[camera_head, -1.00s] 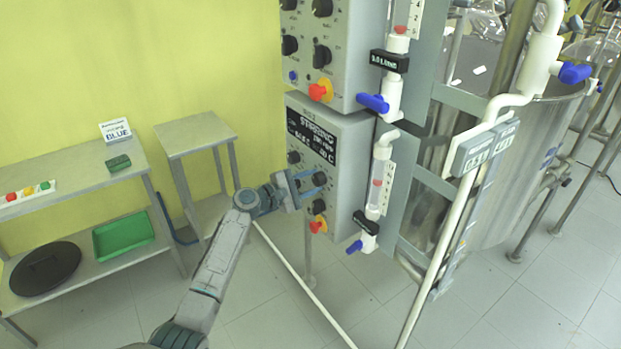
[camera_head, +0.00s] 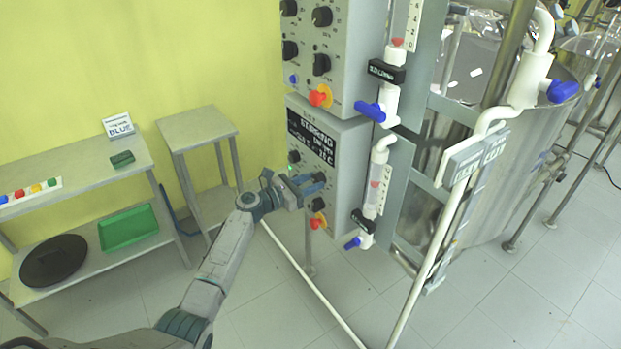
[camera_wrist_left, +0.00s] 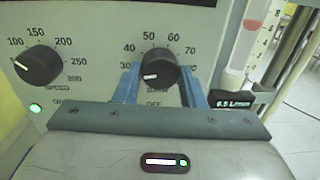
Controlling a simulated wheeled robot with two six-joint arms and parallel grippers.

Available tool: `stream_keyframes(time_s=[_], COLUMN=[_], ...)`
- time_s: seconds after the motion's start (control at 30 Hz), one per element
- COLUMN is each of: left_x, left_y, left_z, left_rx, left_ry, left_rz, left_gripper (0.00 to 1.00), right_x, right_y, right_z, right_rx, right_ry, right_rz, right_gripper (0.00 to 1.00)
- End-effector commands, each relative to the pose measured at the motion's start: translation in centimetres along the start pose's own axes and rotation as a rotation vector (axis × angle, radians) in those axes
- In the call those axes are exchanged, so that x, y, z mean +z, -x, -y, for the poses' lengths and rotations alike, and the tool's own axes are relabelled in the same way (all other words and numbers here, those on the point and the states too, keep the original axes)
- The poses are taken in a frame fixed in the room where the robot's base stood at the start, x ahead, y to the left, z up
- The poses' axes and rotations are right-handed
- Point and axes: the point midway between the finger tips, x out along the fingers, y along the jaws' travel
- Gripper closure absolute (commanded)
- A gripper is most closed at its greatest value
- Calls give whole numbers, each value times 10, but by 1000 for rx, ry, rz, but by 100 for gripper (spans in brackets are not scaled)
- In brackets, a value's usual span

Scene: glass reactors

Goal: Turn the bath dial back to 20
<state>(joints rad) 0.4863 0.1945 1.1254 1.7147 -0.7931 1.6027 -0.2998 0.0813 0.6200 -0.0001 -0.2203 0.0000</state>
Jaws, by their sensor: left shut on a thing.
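The bath dial (camera_wrist_left: 158,67) is a black knob on the grey control box (camera_head: 345,150), with a scale of printed numbers around it in the left wrist view. Its white mark points to the lower left, below the printed 30; the number there is hidden. My left gripper (camera_wrist_left: 160,85) has one blue finger on each side of the knob and is shut on it. In the head view the left gripper (camera_head: 310,183) reaches the box from the left and covers the dial. The black display (camera_head: 312,140) above shows a temperature too blurred to read surely. My right gripper is not in view.
A black speed dial (camera_wrist_left: 38,66) sits left of the bath dial, with a lit green lamp (camera_wrist_left: 36,108) below it. A glass flow tube (camera_head: 374,190) stands close on the right. A small table (camera_head: 195,128) is at left.

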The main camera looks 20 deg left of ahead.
Motion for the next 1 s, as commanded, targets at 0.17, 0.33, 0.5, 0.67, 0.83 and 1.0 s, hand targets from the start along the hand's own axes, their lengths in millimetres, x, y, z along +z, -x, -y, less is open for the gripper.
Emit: stream_keyframes(time_s=[0.17, 0.33, 0.5, 0.67, 0.83, 1.0], left_x=[1, 1, 0, -1, -1, -2], left_y=[0, 0, 0, 0, 0, 0], left_z=[1, 1, 1, 2, 2, 2], left_rx=[2, 4, 6, 8, 8, 9], left_ry=[169, 318, 444, 533, 591, 621], left_rz=[5, 12, 18, 23, 26, 27], left_gripper=[86, 86, 86, 86, 86, 86], right_x=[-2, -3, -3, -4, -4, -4], right_y=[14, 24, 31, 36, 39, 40], right_z=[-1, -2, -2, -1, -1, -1], right_rx=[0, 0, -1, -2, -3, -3], right_ry=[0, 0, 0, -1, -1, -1], right_rz=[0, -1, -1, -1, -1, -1], right_gripper=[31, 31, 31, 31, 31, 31])
